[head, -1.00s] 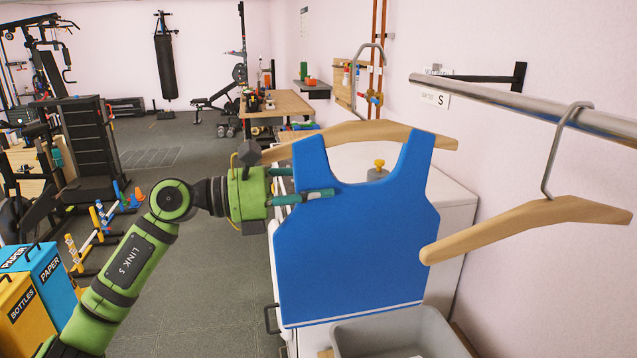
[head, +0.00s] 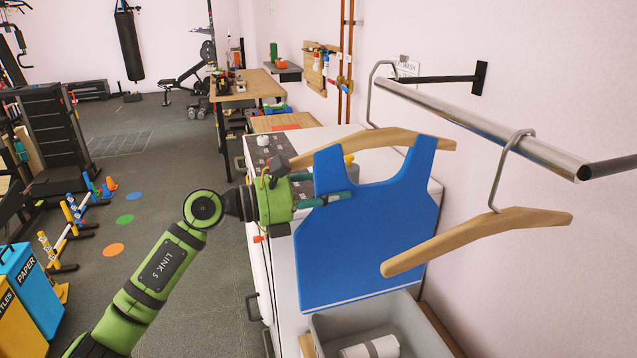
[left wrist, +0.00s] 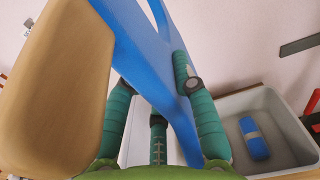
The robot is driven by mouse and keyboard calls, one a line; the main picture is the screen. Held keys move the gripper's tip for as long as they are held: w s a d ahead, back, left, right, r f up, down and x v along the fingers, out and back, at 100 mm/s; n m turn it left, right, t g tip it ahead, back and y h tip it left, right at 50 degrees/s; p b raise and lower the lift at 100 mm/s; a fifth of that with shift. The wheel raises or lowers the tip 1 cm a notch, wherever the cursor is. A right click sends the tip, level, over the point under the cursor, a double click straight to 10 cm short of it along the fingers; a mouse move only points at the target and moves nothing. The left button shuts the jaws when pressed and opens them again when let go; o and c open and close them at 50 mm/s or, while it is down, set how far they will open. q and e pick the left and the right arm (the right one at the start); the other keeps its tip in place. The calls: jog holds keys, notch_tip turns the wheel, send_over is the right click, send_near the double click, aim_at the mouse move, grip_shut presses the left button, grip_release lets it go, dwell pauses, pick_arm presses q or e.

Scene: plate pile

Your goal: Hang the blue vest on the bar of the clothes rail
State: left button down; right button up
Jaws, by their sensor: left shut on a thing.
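The blue vest (head: 365,245) hangs upright on a wooden hanger (head: 400,138), in front of the white appliance. My left gripper (head: 328,187) is shut on the vest at its left shoulder, beside the hanger. In the left wrist view the teal fingers (left wrist: 158,110) close around the blue cloth (left wrist: 140,50), with the hanger's wood (left wrist: 62,80) at the left. The hanger's metal hook (head: 371,95) is at the far left end of the rail's bar (head: 470,122). I cannot tell whether it is over the bar or just beyond it. My right gripper is out of view.
An empty wooden hanger (head: 480,240) hangs on the bar, right of the vest. A grey bin (head: 330,325) with a rolled item (head: 370,348) inside stands below. A white appliance (head: 420,185) is behind the vest. A dark bracket (head: 480,78) joins the wall.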

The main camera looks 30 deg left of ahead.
aim_at(366, 203)
pick_arm(q)
jog(key=shift+p+x, duration=0.8)
jog(key=shift+x, duration=0.6)
jog(key=shift+p+x, duration=0.9)
jog(key=shift+x, duration=1.1)
jog(key=shift+w+d+f+b, duration=0.1)
jog(key=shift+f+b, duration=0.7)
jog(key=shift+b, duration=0.05)
jog(key=shift+f+b, duration=1.1)
jog(key=shift+f, duration=0.05)
